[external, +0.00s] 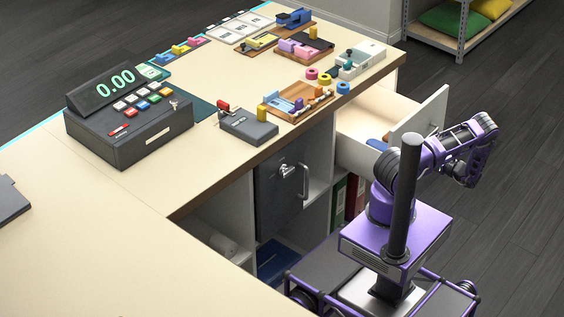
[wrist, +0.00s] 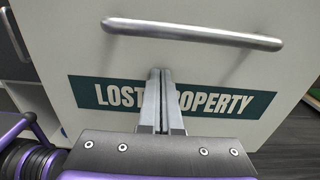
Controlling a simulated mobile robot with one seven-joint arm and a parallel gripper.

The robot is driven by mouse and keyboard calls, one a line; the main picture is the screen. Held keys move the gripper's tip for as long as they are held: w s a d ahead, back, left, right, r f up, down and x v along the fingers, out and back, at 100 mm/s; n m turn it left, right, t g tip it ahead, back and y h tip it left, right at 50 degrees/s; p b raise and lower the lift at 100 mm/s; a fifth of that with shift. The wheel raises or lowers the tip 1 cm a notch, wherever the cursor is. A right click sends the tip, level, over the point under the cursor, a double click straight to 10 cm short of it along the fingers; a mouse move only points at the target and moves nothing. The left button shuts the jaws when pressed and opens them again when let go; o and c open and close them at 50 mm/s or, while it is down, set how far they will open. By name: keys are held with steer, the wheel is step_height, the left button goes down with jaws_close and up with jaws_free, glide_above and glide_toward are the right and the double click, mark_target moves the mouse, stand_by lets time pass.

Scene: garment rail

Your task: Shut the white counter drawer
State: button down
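The white counter drawer (external: 427,113) stands pulled out from the counter's right side in the external view, with a blue item (external: 377,144) inside. In the wrist view its white front (wrist: 70,50) fills most of the picture, with a grey bar handle (wrist: 195,34) and a dark green "LOST PROPERTY" label. My gripper (wrist: 160,72) has its two fingers together with nothing between them. The fingertips lie over the middle of the label, below the handle; whether they touch the front I cannot tell. My arm bends beyond the drawer in the external view, and the fingers are not clear there.
The counter top (external: 200,165) carries a cash register (external: 130,115), a wooden tray (external: 300,101) and small tools. Below it are a dark door (external: 277,190) and shelves with binders. A rack with cushions (external: 440,19) stands at back right. Floor to the right is clear.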

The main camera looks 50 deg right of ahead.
steer(key=w+b, duration=0.1)
steer(key=w, duration=2.1)
steer(key=shift+w+b, duration=0.1)
steer(key=shift+b, duration=0.3)
steer(key=shift+w+r, duration=0.15)
steer(key=shift+w, duration=0.35)
steer(key=shift+r, duration=0.1)
steer(key=s, duration=0.5)
steer(key=s+p, duration=0.1)
steer(key=s, duration=0.9)
steer(key=shift+f, duration=0.25)
